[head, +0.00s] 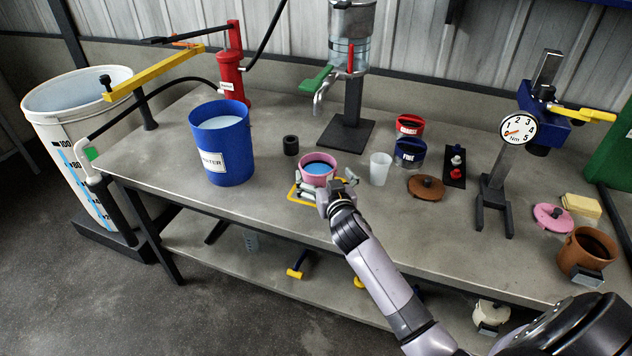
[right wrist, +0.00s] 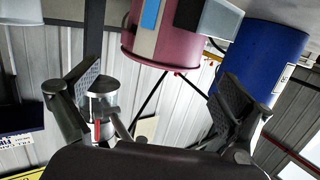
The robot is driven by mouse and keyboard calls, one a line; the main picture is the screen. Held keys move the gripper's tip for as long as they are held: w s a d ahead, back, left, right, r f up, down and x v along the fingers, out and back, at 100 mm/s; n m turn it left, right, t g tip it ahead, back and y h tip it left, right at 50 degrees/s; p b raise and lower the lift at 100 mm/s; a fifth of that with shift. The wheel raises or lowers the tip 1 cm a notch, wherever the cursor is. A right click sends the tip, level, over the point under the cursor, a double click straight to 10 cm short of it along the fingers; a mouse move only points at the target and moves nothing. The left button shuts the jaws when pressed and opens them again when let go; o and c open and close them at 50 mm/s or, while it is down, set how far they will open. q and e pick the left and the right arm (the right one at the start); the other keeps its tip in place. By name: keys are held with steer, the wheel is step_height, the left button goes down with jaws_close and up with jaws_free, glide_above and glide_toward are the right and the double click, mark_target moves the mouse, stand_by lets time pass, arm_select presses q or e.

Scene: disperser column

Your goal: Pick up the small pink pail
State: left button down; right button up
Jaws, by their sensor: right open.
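The small pink pail (head: 311,181) stands upright on the grey bench, with blue liquid showing inside. A yellow outline (head: 292,197) shows on the bench top around its front. My right gripper (head: 338,190) is at the pail's near right side, its fingers overlapping the pail's front in the head view. In the right wrist view the gripper (right wrist: 160,85) has its fingers spread wide with nothing between them. The pail (right wrist: 150,42) shows there at the top, dark pink. I cannot tell whether a finger touches it. My left gripper is not in view.
A large blue bucket (head: 222,150) stands left of the pail; a white cup (head: 380,169) stands to its right. A dispenser with a green lever (head: 316,80) stands behind. Red and blue containers, a brown lid (head: 426,187) and a dial gauge (head: 518,129) stand further right.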

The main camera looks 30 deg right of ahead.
mark_target(314, 156)
steer(key=shift+f+x, duration=0.15)
steer(key=shift+x, duration=1.3)
steer(key=shift+f+x, duration=0.1)
steer(key=shift+x, duration=1.3)
steer(key=shift+a, duration=0.1)
steer(key=shift+c, duration=0.4)
steer(key=c, duration=1.9)
steer(key=shift+r, duration=0.15)
steer(key=shift+c, duration=0.4)
